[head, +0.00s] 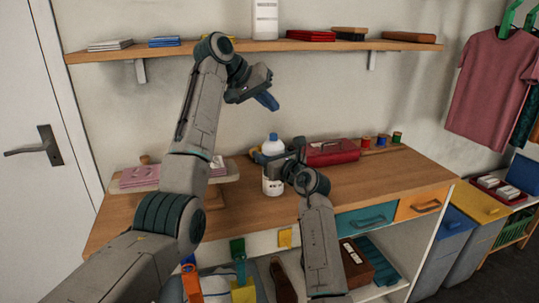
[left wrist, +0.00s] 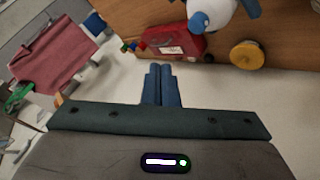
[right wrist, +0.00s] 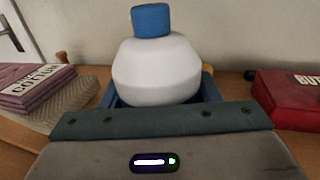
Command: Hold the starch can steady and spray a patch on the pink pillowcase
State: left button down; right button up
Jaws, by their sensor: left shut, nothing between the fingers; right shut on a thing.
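The starch can (head: 271,186) is a white bottle with a blue cap, upright at the middle of the wooden counter. In the right wrist view the white can (right wrist: 157,72) stands between my right gripper's (head: 284,157) blue fingers, which are shut on its body. My left gripper (head: 268,101) is shut and empty, raised above the can and apart from it. In the left wrist view the can's blue cap (left wrist: 199,22) is at the top. A pink folded cloth (head: 138,175), apparently the pillowcase, lies on a padded board at left; it shows a COTTON label in the right wrist view (right wrist: 38,88).
A red case (head: 333,153) and small thread spools (head: 382,140) are on the counter right of the can. A wall shelf (head: 210,47) with boxes and folded cloths hangs above. Drawers (head: 366,220) are in the counter's front.

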aim_at(276, 134)
pick_arm(q)
jog(key=shift+f, duration=3.55)
jog(key=shift+r, duration=0.4)
notch_tip(276, 134, up, 6)
dwell(2.6)
